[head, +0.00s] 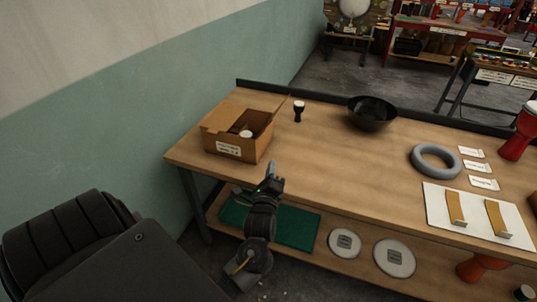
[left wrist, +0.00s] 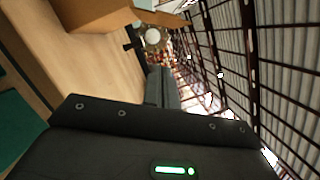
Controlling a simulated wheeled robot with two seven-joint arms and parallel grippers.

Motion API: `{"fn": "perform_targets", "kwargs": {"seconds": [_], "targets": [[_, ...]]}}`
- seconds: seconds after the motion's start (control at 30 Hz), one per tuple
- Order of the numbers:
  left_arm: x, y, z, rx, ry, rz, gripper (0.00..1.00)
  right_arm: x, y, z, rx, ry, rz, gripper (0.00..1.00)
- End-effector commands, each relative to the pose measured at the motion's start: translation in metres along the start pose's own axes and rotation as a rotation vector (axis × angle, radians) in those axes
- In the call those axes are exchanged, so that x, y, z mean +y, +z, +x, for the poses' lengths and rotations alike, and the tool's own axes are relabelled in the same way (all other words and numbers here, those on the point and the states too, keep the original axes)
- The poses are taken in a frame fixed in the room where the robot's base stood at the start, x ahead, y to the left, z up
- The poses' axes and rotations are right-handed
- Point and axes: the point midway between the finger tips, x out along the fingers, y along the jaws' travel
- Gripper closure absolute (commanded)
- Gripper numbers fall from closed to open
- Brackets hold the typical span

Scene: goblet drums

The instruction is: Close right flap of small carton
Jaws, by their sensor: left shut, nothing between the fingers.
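The small brown carton (head: 262,140) stands at the left end of the workbench, with a white label on its front. Its top is at least partly open: one flap (head: 217,117) slants at its left side, and a white round thing (head: 246,133) shows inside. In the left wrist view the carton (left wrist: 95,14) is at the top, with a flap (left wrist: 165,18) sticking out. My left gripper (head: 273,170) is shut and empty, apart from the carton, to its front right near the bench's front edge. My right gripper is out of view.
A small dark goblet drum (head: 298,112) stands right of the carton, and a black bowl (head: 371,113) is farther right. A grey ring (head: 435,161) and a white board (head: 475,215) lie at right. The bench middle (head: 340,160) is clear. A wall (head: 120,120) rises at left.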

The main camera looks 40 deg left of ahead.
Motion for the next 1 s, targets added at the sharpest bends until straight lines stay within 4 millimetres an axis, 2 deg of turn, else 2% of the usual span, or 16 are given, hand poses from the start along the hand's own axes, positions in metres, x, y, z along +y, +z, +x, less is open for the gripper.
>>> {"fn": "perform_targets", "kwargs": {"seconds": [0.47,0.5,0.7,1.0], "targets": [[-0.001,0.001,0.092,0.001,0.001,0.001,1.0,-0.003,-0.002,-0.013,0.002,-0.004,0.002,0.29],[-0.002,0.006,0.096,-0.001,0.001,0.001,1.0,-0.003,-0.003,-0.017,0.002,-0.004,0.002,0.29],[-0.001,0.031,0.1,0.0,0.0,0.0,1.0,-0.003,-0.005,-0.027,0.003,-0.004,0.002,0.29],[0.0,0.038,0.101,0.003,0.0,-0.001,1.0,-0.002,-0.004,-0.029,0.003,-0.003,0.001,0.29]]}}
